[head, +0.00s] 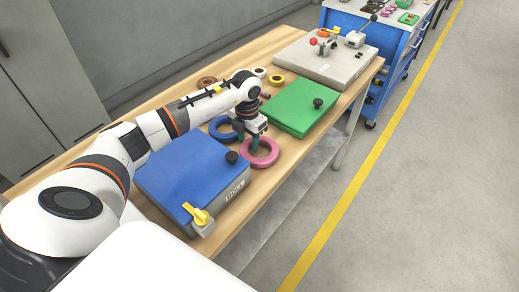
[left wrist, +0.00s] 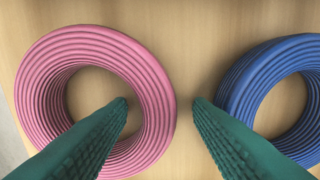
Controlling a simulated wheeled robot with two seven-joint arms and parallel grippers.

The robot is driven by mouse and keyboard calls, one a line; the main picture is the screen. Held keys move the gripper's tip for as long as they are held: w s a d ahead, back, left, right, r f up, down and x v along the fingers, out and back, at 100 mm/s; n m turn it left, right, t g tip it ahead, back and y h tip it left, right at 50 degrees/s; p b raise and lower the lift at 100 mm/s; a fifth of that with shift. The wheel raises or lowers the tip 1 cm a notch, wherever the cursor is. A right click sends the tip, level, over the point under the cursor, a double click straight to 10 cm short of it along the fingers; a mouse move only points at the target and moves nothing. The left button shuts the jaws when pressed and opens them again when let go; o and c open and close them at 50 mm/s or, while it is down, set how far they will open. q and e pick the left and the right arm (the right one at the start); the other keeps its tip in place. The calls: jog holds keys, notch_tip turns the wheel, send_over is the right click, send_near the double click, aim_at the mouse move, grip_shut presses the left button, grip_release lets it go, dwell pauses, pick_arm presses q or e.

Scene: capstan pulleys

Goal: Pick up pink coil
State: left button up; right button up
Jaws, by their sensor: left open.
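The pink coil (head: 262,153) lies flat on the wooden table between the blue box and the green box. In the left wrist view the pink coil (left wrist: 158,100) fills the left side. My left gripper (head: 247,143) is open and points down at the pink coil. In the left wrist view its green fingertips (left wrist: 160,105) are apart. One finger shows over the coil's hole and the other over the gap between the pink and blue coils. I cannot tell how far down the tips reach. My right gripper is not in view.
A blue coil (head: 222,128) lies close beside the pink one and also shows in the left wrist view (left wrist: 243,85). A blue-topped box (head: 185,170) and a green-topped box (head: 297,105) flank the coils. A grey panel with levers (head: 330,70) stands at the far end.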

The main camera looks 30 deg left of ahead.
pick_arm(q)
grip_shut()
